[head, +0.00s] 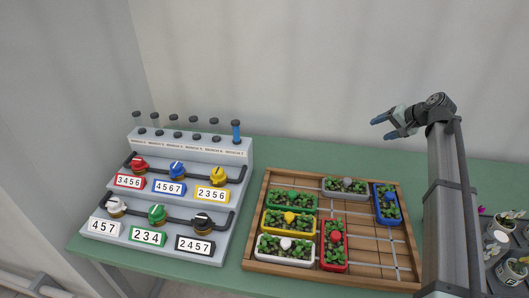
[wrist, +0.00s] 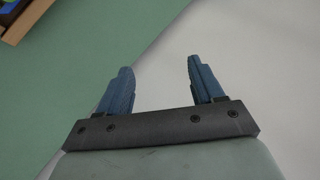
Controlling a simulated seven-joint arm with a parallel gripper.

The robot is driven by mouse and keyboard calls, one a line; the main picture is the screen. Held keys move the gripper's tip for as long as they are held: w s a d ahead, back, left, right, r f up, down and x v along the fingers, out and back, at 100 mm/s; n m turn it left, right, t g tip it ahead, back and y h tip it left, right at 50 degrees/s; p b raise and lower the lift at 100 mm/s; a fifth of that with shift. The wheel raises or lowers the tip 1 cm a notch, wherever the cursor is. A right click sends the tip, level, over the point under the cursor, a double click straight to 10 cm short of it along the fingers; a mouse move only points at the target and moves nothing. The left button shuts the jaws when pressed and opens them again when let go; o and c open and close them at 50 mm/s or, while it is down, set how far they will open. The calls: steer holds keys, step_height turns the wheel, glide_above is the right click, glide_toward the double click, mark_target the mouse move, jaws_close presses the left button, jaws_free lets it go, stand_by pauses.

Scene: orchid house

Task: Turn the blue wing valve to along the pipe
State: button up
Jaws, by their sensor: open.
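The blue wing valve (head: 177,168) sits in the middle of the upper pipe (head: 196,177) on the grey stepped panel, above a blue-framed tag 4567 (head: 169,187). A red valve (head: 138,163) is to its left and a yellow valve (head: 217,174) to its right. The blue valve's wing is pale on top, and its exact angle to the pipe is too small to tell. My gripper (head: 383,128) is raised well to the right of the panel, far from the valve. In the wrist view my gripper (wrist: 158,82) is open with nothing between its fingers.
On the lower pipe are white (head: 116,206), green (head: 157,214) and black (head: 203,221) valves. A wooden tray (head: 345,281) of colored planters is right of the panel. Small pots stand at the far right.

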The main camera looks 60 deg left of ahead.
steer(key=s+a+n+h, duration=0.1)
steer(key=s+a+n, duration=0.2)
steer(key=s+a, duration=1)
steer(key=n+h, duration=0.3)
steer(key=n, duration=0.7)
glide_toward(176, 165)
steer(key=x, duration=0.8)
steer(key=shift+a+f, duration=0.1)
steer(key=shift+a, duration=0.05)
steer(key=shift+c, duration=0.2)
steer(key=c, duration=1)
